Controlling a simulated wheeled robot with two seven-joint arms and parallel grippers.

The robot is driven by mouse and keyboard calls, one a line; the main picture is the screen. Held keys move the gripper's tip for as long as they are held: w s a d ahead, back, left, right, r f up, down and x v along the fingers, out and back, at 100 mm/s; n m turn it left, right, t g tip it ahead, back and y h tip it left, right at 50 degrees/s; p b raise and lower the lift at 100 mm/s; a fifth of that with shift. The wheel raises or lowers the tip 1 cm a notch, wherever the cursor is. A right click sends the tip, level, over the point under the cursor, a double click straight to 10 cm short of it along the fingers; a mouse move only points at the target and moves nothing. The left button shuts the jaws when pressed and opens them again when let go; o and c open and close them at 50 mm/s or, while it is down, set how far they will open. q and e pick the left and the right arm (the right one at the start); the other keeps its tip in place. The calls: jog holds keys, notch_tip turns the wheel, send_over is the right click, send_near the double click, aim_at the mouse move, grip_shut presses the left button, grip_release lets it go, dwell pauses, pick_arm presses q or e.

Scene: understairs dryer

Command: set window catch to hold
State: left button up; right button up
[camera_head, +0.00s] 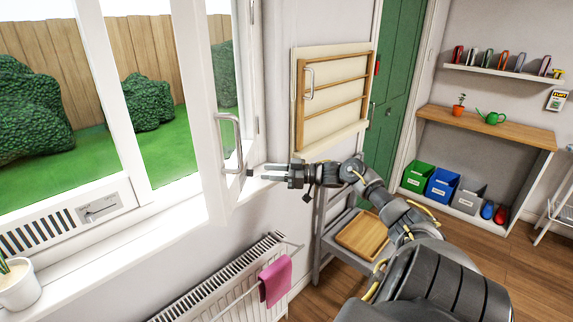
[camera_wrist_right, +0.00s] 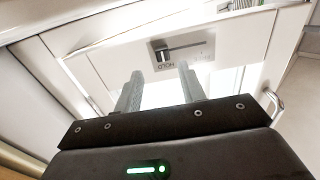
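The window catch (camera_head: 103,209) is a small grey plate with a short lever, set in the white lower window frame beside a vent grille. In the right wrist view the catch (camera_wrist_right: 183,49) appears upside down, with a dark slot, a thin lever and the word HOLD at its left end. The other label is too blurred to read. My right gripper (camera_head: 254,173) is beside the open sash, well right of the catch. Its two fingers (camera_wrist_right: 160,72) are apart with nothing between them. My left gripper is not in view.
The white sash (camera_head: 208,110) stands swung inward, its handle (camera_head: 233,146) close to my right gripper. A radiator (camera_head: 222,284) with a pink towel (camera_head: 275,281) is below the sill. A potted plant (camera_head: 17,286) stands at the sill's left end. A folding wall rack (camera_head: 333,90) hangs behind.

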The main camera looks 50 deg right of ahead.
jog(key=b+v, duration=0.1)
jog(key=v, duration=0.5)
jog(key=shift+s+d, duration=0.25)
jog(key=shift+s, duration=0.05)
